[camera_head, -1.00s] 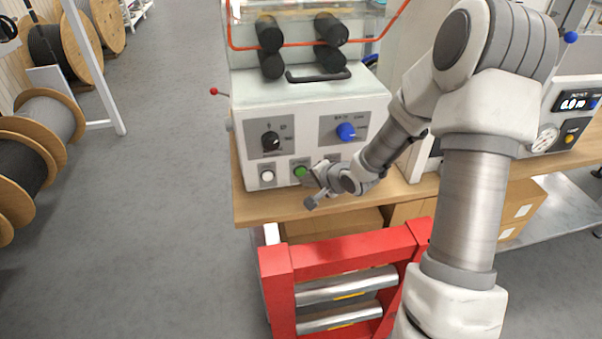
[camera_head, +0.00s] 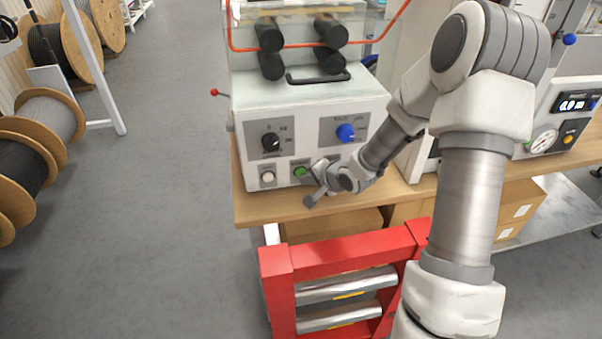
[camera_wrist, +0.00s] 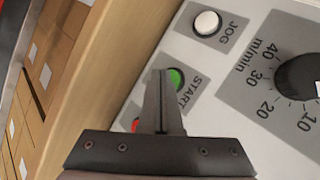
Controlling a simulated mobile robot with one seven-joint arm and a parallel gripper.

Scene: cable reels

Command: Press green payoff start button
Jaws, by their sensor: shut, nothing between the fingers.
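The green start button (camera_head: 300,171) is on the front of the white payoff unit (camera_head: 310,104), at its lower middle. It also shows in the wrist view (camera_wrist: 177,78), on a grey plate marked START, partly hidden by the fingertips. My gripper (camera_head: 314,170) is shut and empty. In the wrist view its closed fingertips (camera_wrist: 163,73) overlap the left edge of the green button. I cannot tell whether they touch it. A red button (camera_wrist: 135,124) lies to the left of my fingers, partly covered.
A white JOG button (camera_wrist: 206,23) sits beside the start button. A black speed knob (camera_wrist: 299,77) and a blue knob (camera_head: 345,132) are on the same panel. A red roller frame (camera_head: 340,253) stands below the wooden bench edge (camera_head: 290,212).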

